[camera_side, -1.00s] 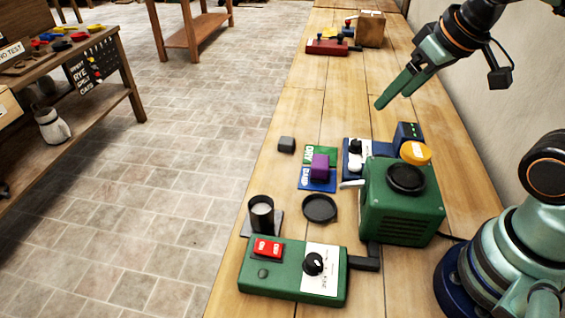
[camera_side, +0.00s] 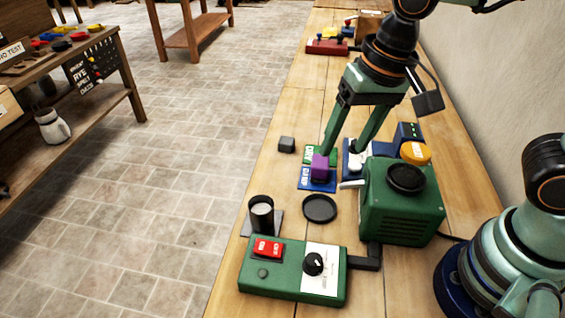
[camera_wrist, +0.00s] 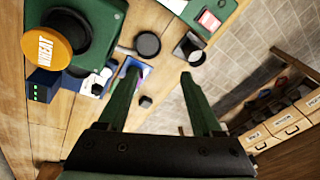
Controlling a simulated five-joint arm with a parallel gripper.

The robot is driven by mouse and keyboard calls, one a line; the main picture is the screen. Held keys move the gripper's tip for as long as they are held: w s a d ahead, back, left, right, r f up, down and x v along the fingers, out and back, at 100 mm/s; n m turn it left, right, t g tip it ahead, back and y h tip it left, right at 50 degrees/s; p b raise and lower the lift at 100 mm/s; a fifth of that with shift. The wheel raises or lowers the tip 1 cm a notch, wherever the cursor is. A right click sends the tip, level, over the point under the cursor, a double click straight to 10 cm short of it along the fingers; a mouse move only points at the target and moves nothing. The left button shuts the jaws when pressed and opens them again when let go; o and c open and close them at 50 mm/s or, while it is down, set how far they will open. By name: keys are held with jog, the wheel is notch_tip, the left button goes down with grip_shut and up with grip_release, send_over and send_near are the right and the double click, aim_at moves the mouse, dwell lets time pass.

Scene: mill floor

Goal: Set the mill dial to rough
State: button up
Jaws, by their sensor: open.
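The control box (camera_side: 290,285) is green and lies at the near end of the bench in the side view. Its black dial (camera_side: 313,264) has a white pointer mark and sits on a white panel; the lettering is too small to read. In the wrist view part of the box (camera_wrist: 208,18) shows at the top, with the dial not visible. The mill (camera_side: 402,205) is a green housing behind the box. My gripper (camera_side: 341,153) is open, fingers pointing down beside the purple block (camera_side: 319,168), well beyond the dial. In the wrist view, nothing is held between the fingers (camera_wrist: 160,70).
The purple block stands on a blue card (camera_side: 316,186). A grey cube (camera_side: 286,144), a black round lid (camera_side: 320,208) and a black cup (camera_side: 262,212) stand on the bench. A wall borders the right.

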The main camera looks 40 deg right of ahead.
aim_at(314, 259)
jog(key=s+a+f+m+g+h, duration=0.1)
jog(key=s+a+f, duration=0.15)
jog(key=a, duration=0.25)
jog(key=s+a+f+m+g, duration=0.1)
jog(key=s+a+f+m, duration=0.15)
jog(key=a, duration=0.25)
jog(key=shift+n, duration=0.25)
jog(key=f, duration=1.1)
jog(key=shift+s+d+f, duration=0.1)
jog(key=shift+s+d, duration=0.05)
jog(key=shift+s, duration=0.15)
grip_shut()
